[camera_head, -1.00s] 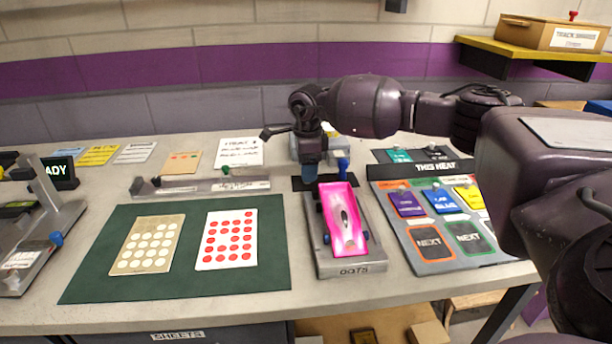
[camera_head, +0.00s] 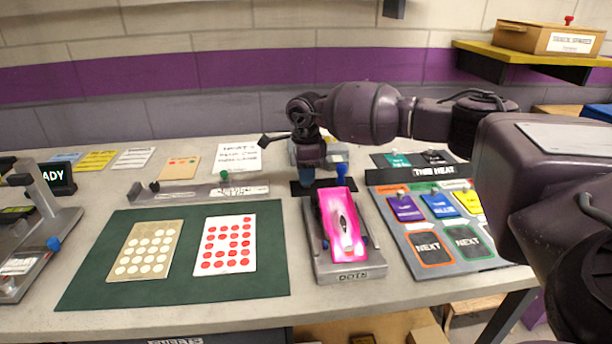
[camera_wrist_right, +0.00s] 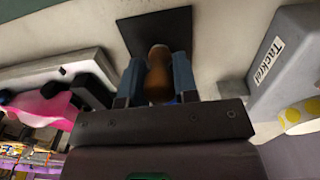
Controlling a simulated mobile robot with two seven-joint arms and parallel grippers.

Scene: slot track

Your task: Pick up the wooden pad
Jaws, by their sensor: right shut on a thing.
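The wooden pad shows in the right wrist view as a rounded brown wooden piece (camera_wrist_right: 158,75) between the two blue-grey fingers. My right gripper (camera_wrist_right: 158,82) is shut on it, over a black mat (camera_wrist_right: 152,30). Whether the pad touches the mat cannot be told. In the head view my right gripper (camera_head: 307,177) points down just behind and left of the pink car, by the black mat (camera_head: 325,186); the pad is hidden there by the fingers. My left gripper is not in view.
A pink car (camera_head: 341,225) lies on the grey DOTS stand (camera_head: 350,272) just in front of the gripper.

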